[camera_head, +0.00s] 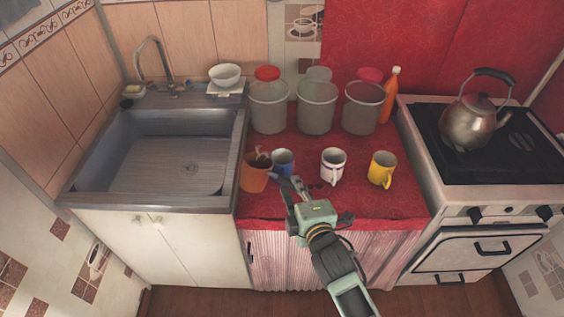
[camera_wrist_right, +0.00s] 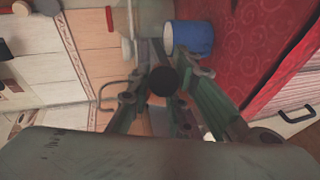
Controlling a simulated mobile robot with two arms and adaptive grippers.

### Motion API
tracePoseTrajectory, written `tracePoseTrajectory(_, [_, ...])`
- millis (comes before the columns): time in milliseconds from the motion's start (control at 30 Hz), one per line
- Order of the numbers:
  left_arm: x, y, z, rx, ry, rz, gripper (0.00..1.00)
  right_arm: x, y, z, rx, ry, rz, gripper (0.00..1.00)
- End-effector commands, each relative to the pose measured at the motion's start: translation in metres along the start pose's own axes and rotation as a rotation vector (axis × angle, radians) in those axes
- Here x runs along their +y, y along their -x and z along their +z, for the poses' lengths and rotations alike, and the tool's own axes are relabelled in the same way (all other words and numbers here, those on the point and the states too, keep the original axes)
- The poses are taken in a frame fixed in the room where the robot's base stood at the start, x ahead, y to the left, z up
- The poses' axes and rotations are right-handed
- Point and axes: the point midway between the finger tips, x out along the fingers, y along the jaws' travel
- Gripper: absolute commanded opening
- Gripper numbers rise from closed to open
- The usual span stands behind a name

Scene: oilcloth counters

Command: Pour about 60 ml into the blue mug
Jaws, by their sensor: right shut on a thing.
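The blue mug (camera_head: 284,160) stands upright on the red counter and also shows in the right wrist view (camera_wrist_right: 193,38), just past the fingertips. An orange-brown cup (camera_head: 254,180) is at its left, with something dark and whitish at its top. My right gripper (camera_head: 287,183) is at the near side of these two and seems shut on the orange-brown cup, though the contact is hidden. A dark round shape (camera_wrist_right: 163,81) shows between its fingers in the wrist view; I cannot tell what part it is. The blue mug's contents are not clear. My left gripper is not in view.
A white mug (camera_head: 333,166) and a yellow mug (camera_head: 381,167) stand to the right. Several grey canisters (camera_head: 316,110) and an orange bottle (camera_head: 390,95) line the back. The sink (camera_head: 160,160) lies left, the stove with a kettle (camera_head: 468,122) right.

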Motion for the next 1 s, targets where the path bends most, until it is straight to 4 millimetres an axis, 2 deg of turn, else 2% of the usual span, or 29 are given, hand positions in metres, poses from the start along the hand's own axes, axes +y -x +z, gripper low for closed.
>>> tracePoseTrajectory(33, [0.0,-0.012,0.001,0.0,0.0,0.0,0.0,-0.006,0.0,-0.005,-0.003,0.022,0.021,0.0])
tracePoseTrajectory(100, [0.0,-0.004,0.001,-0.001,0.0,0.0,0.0,0.009,0.006,-0.01,-0.01,0.059,0.042,0.0])
tracePoseTrajectory(367, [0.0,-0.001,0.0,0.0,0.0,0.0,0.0,0.035,0.021,-0.028,-0.035,0.178,0.107,0.0])
tracePoseTrajectory(433, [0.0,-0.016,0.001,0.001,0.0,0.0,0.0,0.028,0.022,-0.033,-0.042,0.22,0.129,0.0])
tracePoseTrajectory(600, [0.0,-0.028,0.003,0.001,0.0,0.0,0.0,0.032,0.028,-0.041,-0.057,0.295,0.171,0.0])
tracePoseTrajectory(1000, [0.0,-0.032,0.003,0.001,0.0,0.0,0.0,0.036,0.031,-0.046,-0.065,0.336,0.191,0.0])
